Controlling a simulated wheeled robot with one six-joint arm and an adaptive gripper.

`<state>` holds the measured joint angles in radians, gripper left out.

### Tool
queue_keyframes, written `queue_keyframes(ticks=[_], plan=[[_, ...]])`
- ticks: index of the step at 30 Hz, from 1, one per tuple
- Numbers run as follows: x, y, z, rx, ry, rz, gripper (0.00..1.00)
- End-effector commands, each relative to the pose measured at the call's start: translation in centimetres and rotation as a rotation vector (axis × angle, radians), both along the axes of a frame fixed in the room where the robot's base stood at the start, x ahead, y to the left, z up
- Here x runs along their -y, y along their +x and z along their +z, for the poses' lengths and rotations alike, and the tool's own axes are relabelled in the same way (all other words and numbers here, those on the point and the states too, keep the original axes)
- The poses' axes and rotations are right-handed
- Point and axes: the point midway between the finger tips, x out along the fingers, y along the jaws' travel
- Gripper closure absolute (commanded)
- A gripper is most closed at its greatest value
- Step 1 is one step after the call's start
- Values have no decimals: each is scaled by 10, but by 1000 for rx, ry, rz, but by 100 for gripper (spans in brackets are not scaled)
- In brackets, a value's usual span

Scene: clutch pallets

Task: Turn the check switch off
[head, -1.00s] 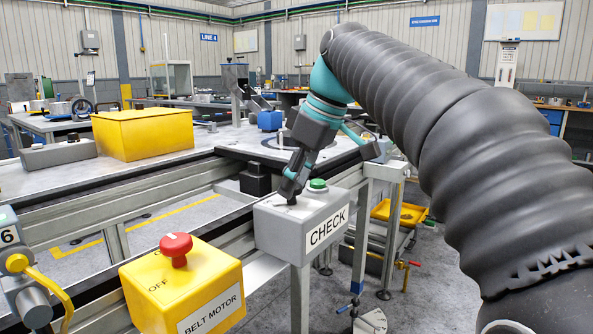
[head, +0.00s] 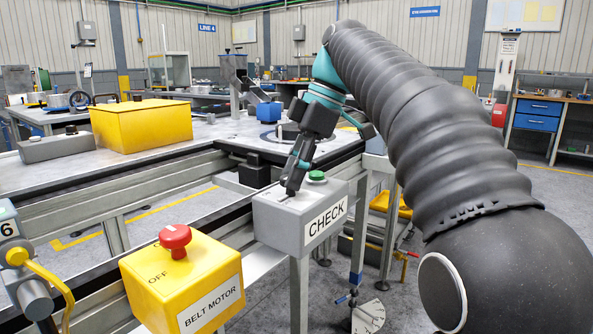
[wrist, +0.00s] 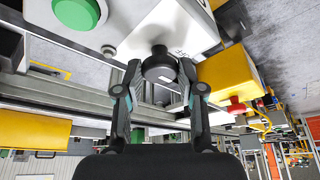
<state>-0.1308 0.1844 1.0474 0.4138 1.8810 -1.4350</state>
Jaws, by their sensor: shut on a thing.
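The check box (head: 285,222) is a grey box labelled CHECK on the conveyor frame's near side, with a green button (head: 317,176) on top. My gripper (head: 291,191) reaches down from above to the top of this box, left of the button. In the wrist view my gripper (wrist: 160,76) is shut on the round black knob of the check switch (wrist: 159,64), one finger on each side. The green button (wrist: 79,12) also shows there. In the head view my fingers hide most of the knob, and its setting cannot be read.
My arm fills the right side.

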Motion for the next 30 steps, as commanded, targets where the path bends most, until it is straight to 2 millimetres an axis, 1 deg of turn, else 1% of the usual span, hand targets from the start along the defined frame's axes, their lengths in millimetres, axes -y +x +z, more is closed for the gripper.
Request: queue_keyframes(ticks=[13,14,15,16,17,30], plan=[[-1,-1,-2,-8,0,15,96],[-1,-1,-2,-8,0,15,56],[-1,-1,-2,-8,0,15,46],[-1,-1,-2,-8,0,14,39],[-1,-1,-2,-7,0,14,37],[1,0,0,-1,0,7,37]])
